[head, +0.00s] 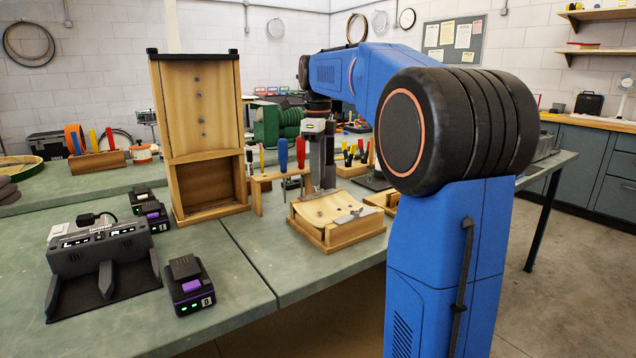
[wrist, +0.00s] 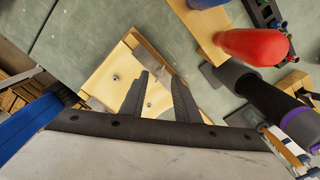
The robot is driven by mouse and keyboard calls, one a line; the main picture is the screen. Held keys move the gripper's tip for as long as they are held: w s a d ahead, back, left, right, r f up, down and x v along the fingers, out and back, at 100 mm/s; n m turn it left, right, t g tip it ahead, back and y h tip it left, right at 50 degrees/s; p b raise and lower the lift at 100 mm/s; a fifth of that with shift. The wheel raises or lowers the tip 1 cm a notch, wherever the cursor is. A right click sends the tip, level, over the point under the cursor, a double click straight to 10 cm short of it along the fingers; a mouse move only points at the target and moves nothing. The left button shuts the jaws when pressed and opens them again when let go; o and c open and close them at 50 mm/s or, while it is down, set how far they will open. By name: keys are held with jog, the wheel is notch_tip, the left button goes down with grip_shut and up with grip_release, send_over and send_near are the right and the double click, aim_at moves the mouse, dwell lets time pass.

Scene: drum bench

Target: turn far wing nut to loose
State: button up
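A wooden jig (head: 338,236) with a pale curved board (head: 325,208) stands on the green bench. Grey metal clamp pieces (head: 352,215) lie along its near right side. My gripper (head: 322,184) points down over the jig's far part. In the wrist view my gripper (wrist: 162,75) is open, its two black fingers apart with nothing seen held. The jig's pale board (wrist: 98,82) lies beneath it there. Two small dark fittings show on it: one left of the fingers (wrist: 116,78), one between them (wrist: 149,104). I cannot tell which is the far wing nut.
A red-handled tool (head: 300,152) and a blue-handled tool (head: 283,155) stand in a wooden rack behind the jig, close to my gripper. A tall wooden case (head: 205,195) stands left. A charger (head: 103,250) and a battery (head: 188,286) lie front left. The bench in front of the jig is clear.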

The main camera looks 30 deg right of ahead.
jog(key=shift+f, duration=1.6)
grip_shut()
